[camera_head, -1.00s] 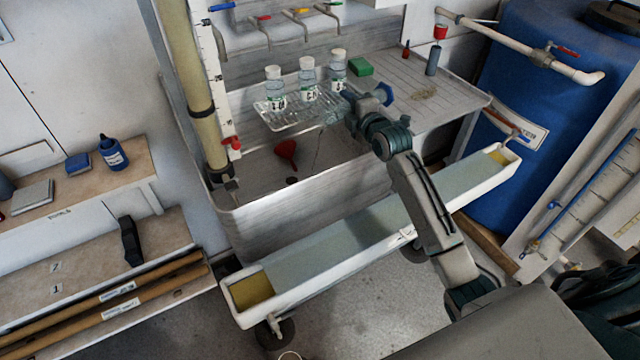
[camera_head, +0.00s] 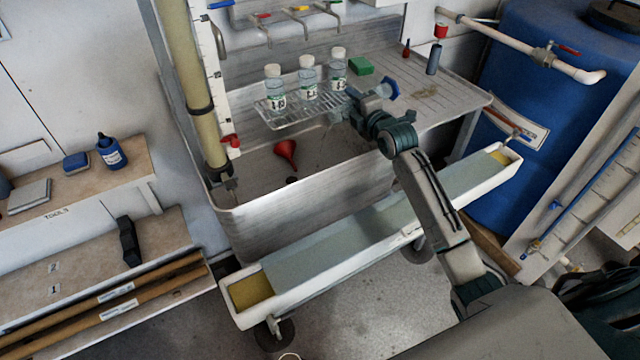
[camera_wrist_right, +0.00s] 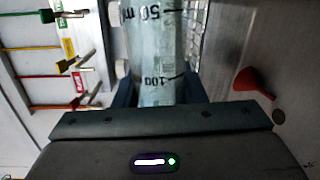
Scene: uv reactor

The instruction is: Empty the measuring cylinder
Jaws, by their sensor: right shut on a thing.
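My right gripper (camera_head: 356,108) is shut on the measuring cylinder, over the sink (camera_head: 300,215) and beside the wire rack. In the right wrist view the clear cylinder (camera_wrist_right: 158,45), with black 50 and 100 marks, sits between my dark fingers (camera_wrist_right: 158,95). In the head view its blue foot (camera_head: 390,88) points up and right, so the cylinder is tilted well over with its mouth end towards the lower left. My gripper hides much of its body, and I cannot tell how much liquid is inside. My left gripper is out of view.
Several capped bottles (camera_head: 308,78) stand on the wire rack (camera_head: 290,122) left of my gripper. A red funnel (camera_head: 286,152) lies in the sink. A green box (camera_head: 360,66) is on the drainboard (camera_head: 450,98). A long trough (camera_head: 340,240) runs in front.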

